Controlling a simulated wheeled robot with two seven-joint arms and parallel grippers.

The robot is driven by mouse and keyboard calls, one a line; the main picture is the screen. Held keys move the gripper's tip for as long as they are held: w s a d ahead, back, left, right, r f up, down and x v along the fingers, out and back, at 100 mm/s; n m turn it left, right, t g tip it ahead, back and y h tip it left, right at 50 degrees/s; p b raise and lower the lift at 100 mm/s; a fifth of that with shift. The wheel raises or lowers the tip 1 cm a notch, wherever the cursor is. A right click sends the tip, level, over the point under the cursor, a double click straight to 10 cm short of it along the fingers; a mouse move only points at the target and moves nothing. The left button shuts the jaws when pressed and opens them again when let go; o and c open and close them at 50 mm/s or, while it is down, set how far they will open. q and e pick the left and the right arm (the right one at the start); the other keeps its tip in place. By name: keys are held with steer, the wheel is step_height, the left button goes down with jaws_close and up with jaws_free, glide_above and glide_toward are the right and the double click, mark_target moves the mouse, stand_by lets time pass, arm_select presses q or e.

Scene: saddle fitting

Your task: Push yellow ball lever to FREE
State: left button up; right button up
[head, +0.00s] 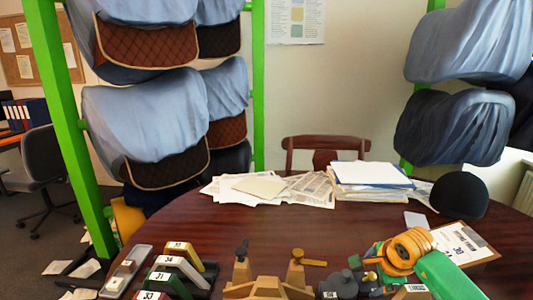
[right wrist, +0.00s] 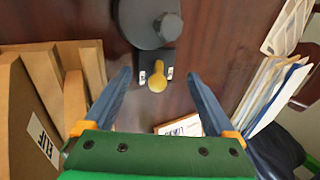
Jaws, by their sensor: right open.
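The yellow ball lever (right wrist: 157,78) shows in the right wrist view, at the near edge of a dark round device (right wrist: 148,22). Small white labels flank the ball, too small to read. The device also shows in the head view (head: 340,284), at the table's front edge. There the ball cannot be told apart clearly. My right gripper (right wrist: 160,73) is open, one finger on each side of the ball in the picture, with a gap on both sides. Nothing is held. In the head view my right gripper (head: 372,268) is beside the device, partly hidden by its arm. My left gripper is out of view.
A tan wooden stand (head: 265,287) is left of the device. Numbered coloured arches (head: 172,268) stand further left. A clipboard (head: 465,243) and a black cap (head: 460,194) are to the right. Papers (head: 270,187) lie at the back. The middle of the table is clear.

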mark_target(373, 275)
steer(key=r+p, duration=0.5)
steer(key=r, duration=0.1)
steer(key=shift+s+r, duration=0.1)
steer(key=shift+s, duration=0.1)
stand_by(0.4)
